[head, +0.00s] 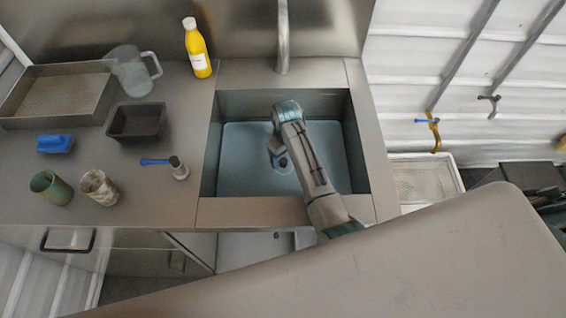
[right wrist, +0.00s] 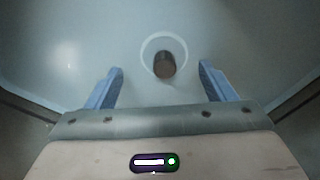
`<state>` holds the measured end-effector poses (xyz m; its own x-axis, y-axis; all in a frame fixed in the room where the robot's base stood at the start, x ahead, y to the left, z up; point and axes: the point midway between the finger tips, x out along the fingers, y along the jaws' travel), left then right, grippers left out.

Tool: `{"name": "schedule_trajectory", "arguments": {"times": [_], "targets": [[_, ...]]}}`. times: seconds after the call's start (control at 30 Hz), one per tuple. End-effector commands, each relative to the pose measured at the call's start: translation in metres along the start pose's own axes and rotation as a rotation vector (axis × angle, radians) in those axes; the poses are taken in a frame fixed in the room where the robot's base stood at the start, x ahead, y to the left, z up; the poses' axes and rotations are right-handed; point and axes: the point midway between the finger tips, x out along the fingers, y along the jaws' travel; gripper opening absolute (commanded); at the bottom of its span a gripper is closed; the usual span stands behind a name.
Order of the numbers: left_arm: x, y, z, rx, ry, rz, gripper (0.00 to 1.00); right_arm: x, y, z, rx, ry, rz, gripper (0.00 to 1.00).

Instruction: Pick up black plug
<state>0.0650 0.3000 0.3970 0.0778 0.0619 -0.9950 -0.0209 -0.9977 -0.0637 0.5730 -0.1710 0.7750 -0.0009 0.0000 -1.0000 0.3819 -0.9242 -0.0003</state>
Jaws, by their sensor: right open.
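The black plug (right wrist: 164,66) shows in the right wrist view as a dark brown-black round knob within a pale ring on the sink floor. In the head view the dark plug (head: 283,162) shows at the drain, partly beside my right arm. My right gripper (right wrist: 161,80) is open, with its two blue fingers apart and the plug between and a little beyond their tips. Nothing is between the fingers in its grip. In the head view my right arm reaches down into the sink and its gripper (head: 277,146) is only partly visible. My left gripper is not in view.
The sink (head: 235,170) has steep walls around my right arm, with a faucet (head: 283,40) behind. On the counter at left are a black tray (head: 136,133), a blue-handled tool (head: 178,169), cups (head: 98,187), a jug (head: 131,72) and a yellow bottle (head: 197,50).

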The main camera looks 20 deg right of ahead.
Motion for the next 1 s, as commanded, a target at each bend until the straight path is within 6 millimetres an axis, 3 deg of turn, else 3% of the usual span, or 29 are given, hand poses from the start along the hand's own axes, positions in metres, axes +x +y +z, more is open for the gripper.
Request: {"name": "schedule_trajectory", "arguments": {"times": [0.3,0.57,0.6,0.83,1.0], "targets": [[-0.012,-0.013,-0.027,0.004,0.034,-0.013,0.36,0.038,-0.005,-0.002,0.000,-0.001,0.000,0.77],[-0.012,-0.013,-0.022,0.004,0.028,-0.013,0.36,0.043,-0.005,-0.003,0.001,0.000,0.000,0.77],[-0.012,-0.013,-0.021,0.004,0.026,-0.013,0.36,0.043,-0.005,-0.002,0.001,0.000,0.000,0.75],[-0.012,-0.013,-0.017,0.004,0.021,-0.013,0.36,0.043,-0.005,-0.002,0.000,0.000,0.000,0.30],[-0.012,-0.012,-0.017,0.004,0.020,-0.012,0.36,0.042,-0.005,-0.003,0.000,0.000,0.000,0.28]]}}
